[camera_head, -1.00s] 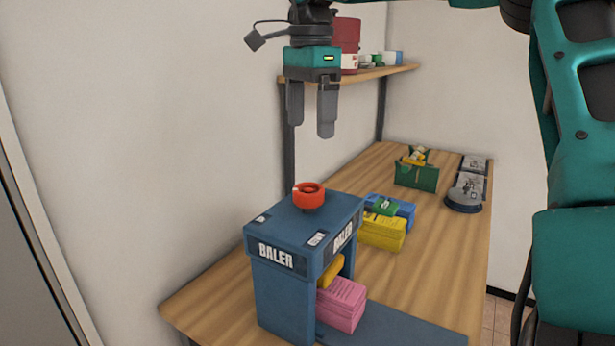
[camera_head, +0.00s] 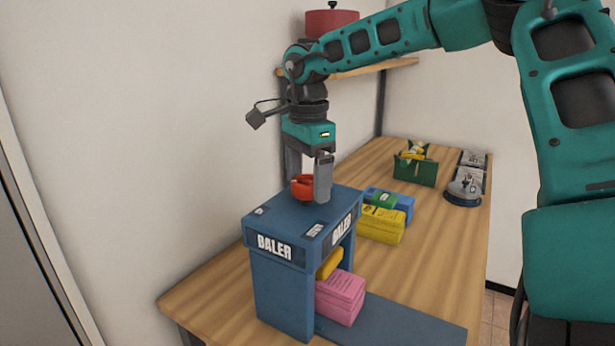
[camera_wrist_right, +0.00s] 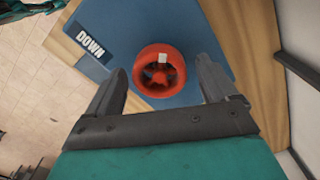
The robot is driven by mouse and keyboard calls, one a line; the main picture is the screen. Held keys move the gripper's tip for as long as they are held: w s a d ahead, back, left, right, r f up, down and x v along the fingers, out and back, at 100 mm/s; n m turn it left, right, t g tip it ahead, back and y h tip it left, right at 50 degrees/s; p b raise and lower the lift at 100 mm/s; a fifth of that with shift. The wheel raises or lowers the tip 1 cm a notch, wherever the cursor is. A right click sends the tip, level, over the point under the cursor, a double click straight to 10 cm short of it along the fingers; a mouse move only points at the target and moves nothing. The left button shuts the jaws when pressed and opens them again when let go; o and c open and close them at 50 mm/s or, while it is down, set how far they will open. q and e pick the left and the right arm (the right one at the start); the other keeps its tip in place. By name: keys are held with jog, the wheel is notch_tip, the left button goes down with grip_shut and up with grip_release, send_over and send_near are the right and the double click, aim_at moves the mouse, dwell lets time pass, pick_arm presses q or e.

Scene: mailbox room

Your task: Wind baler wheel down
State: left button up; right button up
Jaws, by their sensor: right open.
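The blue baler (camera_head: 283,278) stands on the wooden table, with a red-orange wheel (camera_head: 301,188) on its top. My right gripper (camera_head: 309,190) points down at the wheel, and one finger hides part of it in the head view. In the right wrist view the wheel (camera_wrist_right: 159,71) shows a pale mark on its rim and lies just beyond the open fingertips, roughly between them. A "DOWN" label (camera_wrist_right: 91,46) is on the baler top. Whether the fingers reach down around the rim is hard to tell. A pink bundle (camera_head: 340,297) and a yellow piece (camera_head: 329,263) sit inside the baler. My left gripper is out of view.
Yellow (camera_head: 381,225) and blue (camera_head: 398,205) bundles lie behind the baler. A green box (camera_head: 415,171) and a round grey object (camera_head: 463,193) stand farther back. A wall shelf (camera_head: 375,69) holds a red container (camera_head: 331,21). The wall is close on the left.

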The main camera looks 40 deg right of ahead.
jog(key=c, duration=1.1)
jog(key=shift+o, duration=0.2)
